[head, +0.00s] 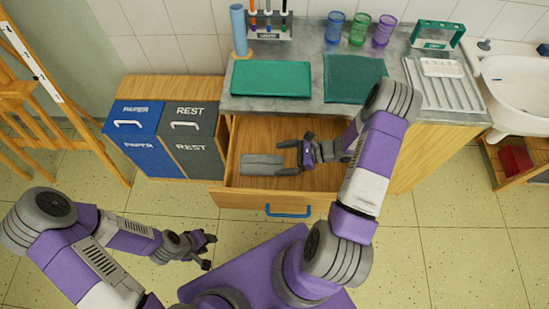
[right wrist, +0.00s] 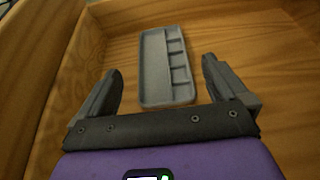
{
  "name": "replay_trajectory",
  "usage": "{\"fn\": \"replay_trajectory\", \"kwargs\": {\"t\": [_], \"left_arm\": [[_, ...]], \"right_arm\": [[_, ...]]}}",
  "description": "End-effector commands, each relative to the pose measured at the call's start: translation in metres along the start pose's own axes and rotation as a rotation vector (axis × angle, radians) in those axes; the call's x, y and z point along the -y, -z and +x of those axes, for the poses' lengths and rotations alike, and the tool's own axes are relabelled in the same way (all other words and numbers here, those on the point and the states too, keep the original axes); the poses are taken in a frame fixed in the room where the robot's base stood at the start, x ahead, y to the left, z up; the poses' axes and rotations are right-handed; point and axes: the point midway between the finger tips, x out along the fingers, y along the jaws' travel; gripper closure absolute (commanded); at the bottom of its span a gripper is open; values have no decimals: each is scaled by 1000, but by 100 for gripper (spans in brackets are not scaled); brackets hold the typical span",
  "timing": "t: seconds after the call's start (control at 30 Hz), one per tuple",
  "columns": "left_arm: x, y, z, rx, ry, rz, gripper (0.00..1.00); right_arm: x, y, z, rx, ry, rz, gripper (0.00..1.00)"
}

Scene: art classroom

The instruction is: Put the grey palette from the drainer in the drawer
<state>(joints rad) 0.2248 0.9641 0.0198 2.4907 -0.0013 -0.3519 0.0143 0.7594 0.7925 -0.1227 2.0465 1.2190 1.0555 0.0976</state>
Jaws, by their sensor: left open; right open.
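The grey palette (head: 262,165), a flat tray with a long slot and several small compartments, lies in the left part of the open wooden drawer (head: 255,199). It also shows in the right wrist view (right wrist: 153,68), lying on the drawer floor. My right gripper (head: 283,158) is inside the drawer, just right of the palette, open and empty. In the right wrist view its fingers (right wrist: 160,66) are spread to either side of the palette's image, with no contact visible. My left gripper (head: 212,251) is open and empty, in front of the drawer. The drainer (head: 452,98) stands on the worktop's right.
A white item (head: 441,67) lies on the drainer. Green mats (head: 270,79) and coloured cups (head: 358,30) are on the worktop. The blue drawer handle (head: 288,210) faces me. Blue and grey bins (head: 190,140) stand left of the drawer; a sink (head: 520,85) is at right.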

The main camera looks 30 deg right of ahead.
Motion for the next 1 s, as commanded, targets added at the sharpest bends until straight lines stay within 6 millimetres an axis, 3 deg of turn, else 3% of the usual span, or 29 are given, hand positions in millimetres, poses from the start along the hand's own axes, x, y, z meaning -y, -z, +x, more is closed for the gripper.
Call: {"fn": "replay_trajectory", "kwargs": {"t": [0.03,0.2,0.4,1.0], "left_arm": [[-2,0,-4,0,0,0,57],[-4,-1,-11,0,0,0,57],[-5,-1,-14,0,0,0,57],[-6,-1,-15,0,0,0,57]], "right_arm": [[1,-2,-15,-2,5,0,0],[1,-1,-51,-2,4,0,0],[1,0,-78,-1,2,0,0],[0,0,-84,0,-1,0,0]]}}
